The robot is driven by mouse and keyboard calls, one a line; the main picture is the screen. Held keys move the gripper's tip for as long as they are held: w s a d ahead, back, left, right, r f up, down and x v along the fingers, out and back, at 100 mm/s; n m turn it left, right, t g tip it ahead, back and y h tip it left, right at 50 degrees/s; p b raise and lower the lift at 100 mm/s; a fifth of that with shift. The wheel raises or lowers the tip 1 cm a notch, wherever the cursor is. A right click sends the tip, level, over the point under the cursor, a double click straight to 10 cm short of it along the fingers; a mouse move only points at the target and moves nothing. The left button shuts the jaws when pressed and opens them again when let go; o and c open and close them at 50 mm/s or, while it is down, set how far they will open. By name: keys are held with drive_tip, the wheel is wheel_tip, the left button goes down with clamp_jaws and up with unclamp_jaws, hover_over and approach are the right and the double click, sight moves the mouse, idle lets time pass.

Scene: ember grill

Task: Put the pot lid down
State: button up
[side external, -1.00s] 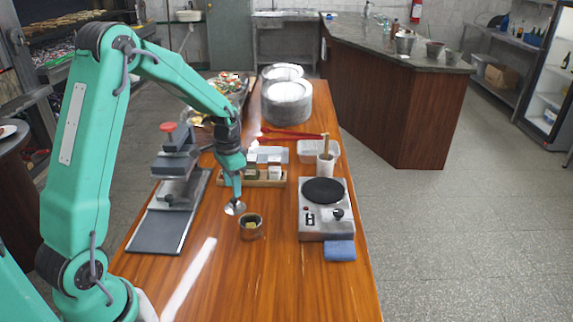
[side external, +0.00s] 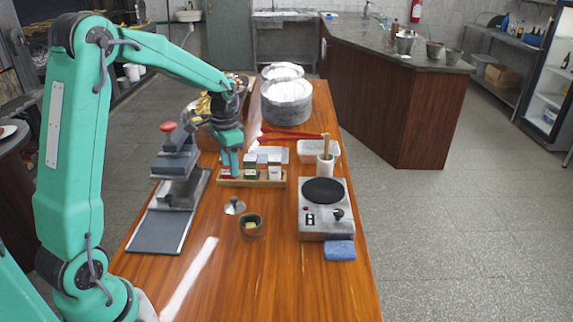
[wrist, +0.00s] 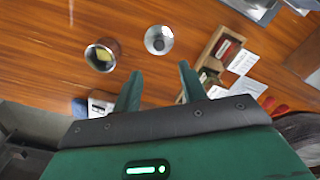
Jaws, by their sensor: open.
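The pot lid (side external: 235,206) is a small silver disc with a knob. It rests on the wooden table to the left of the small metal pot (side external: 250,227), apart from it. The pot is uncovered and something yellowish shows inside. In the wrist view the lid (wrist: 159,40) lies beyond my fingertips, with the pot (wrist: 101,56) to its left. My gripper (side external: 231,172) is empty, above and behind the lid. In the wrist view its two fingers (wrist: 160,80) stand apart with nothing between them.
A wooden rack (side external: 262,183) with small boxes is close to my fingertips. A hot plate (side external: 325,222) with a blue cloth (side external: 340,251) is on the right. A press with a red knob (side external: 167,127) stands on the left. The front of the table is clear.

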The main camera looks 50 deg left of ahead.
drive_tip(key=s+d+r+n+t, duration=0.1)
drive_tip(key=s+d+r+t, duration=0.2)
drive_tip(key=s+d+r, duration=0.55)
drive_tip(key=s+d+r+n+t, duration=0.1)
drive_tip(key=s+d+r+t, duration=0.1)
drive_tip(key=s+d, duration=0.5)
drive_tip(key=s+r, duration=0.1)
drive_tip(key=s, duration=0.2)
drive_tip(key=shift+t, duration=0.3)
